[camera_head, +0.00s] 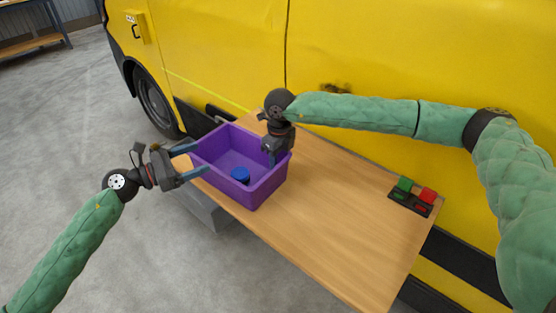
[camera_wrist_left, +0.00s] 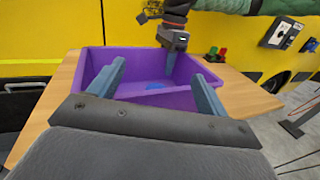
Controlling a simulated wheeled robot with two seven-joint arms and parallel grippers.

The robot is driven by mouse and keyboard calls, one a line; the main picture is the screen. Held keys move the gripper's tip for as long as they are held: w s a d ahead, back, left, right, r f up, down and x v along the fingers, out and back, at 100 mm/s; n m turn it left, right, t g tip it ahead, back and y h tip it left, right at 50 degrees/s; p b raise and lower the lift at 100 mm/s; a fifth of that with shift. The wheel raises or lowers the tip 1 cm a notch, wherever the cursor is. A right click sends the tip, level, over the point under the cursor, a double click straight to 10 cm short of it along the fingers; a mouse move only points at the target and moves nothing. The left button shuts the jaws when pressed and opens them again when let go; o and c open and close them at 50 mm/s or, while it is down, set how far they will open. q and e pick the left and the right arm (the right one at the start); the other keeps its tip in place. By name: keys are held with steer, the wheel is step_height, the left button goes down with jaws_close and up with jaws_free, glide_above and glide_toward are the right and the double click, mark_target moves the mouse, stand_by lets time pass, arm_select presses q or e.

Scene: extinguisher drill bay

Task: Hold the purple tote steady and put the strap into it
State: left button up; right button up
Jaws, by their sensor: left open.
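The purple tote (camera_head: 262,187) stands upright at the left end of the wooden table. A small round blue object (camera_head: 240,174), which looks like the rolled strap, lies on the tote's floor near its front corner; it also shows in the left wrist view (camera_wrist_left: 155,87). My left gripper (camera_head: 201,157) is open at the tote's left side, its fingers pointing at the tote; I cannot tell whether they touch it. My right gripper (camera_head: 271,156) points down over the tote's right part, apart from the blue object. Whether its jaws are open is unclear.
The wooden table (camera_head: 335,222) is bare in its middle. A dark tray (camera_head: 412,201) with green and red blocks sits at its right end. A yellow van (camera_head: 360,60) stands close behind the table. Grey floor is open at the left.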

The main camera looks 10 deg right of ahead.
step_height(320, 180, up, 12)
steer(key=shift+w+d+f, duration=0.15)
steer(key=shift+w+d, duration=0.1)
steer(key=shift+w, duration=0.05)
stand_by(0.5)
